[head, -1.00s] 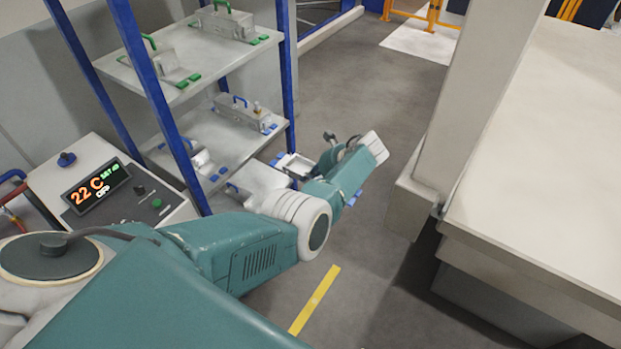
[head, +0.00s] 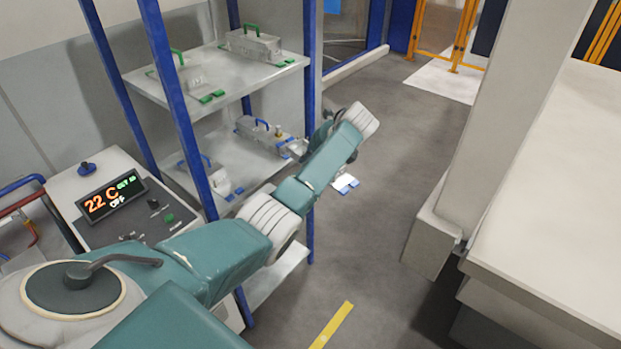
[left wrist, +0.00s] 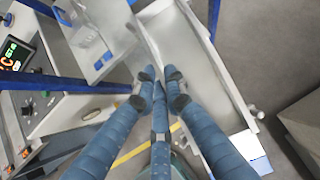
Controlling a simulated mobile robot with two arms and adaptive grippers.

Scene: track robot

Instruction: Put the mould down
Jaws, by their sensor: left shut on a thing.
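The mould (left wrist: 205,75) is a long pale metal body just beyond the fingertips, with a blue-edged end at lower right. The exact grip point is hidden by the fingers. In the head view, my arm covers most of the mould; a white piece with blue feet (head: 344,184) shows below the wrist, off the floor. The wrist is at the right edge of the blue-posted rack's middle shelf (head: 222,148). My right gripper is not in view.
Similar blue-handled moulds (head: 258,131) stand on the middle shelf, and green-handled ones (head: 253,45) on the upper shelf. A control box with a display (head: 112,196) stands left. A large pale block (head: 545,210) stands right, with open floor (head: 385,145) between.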

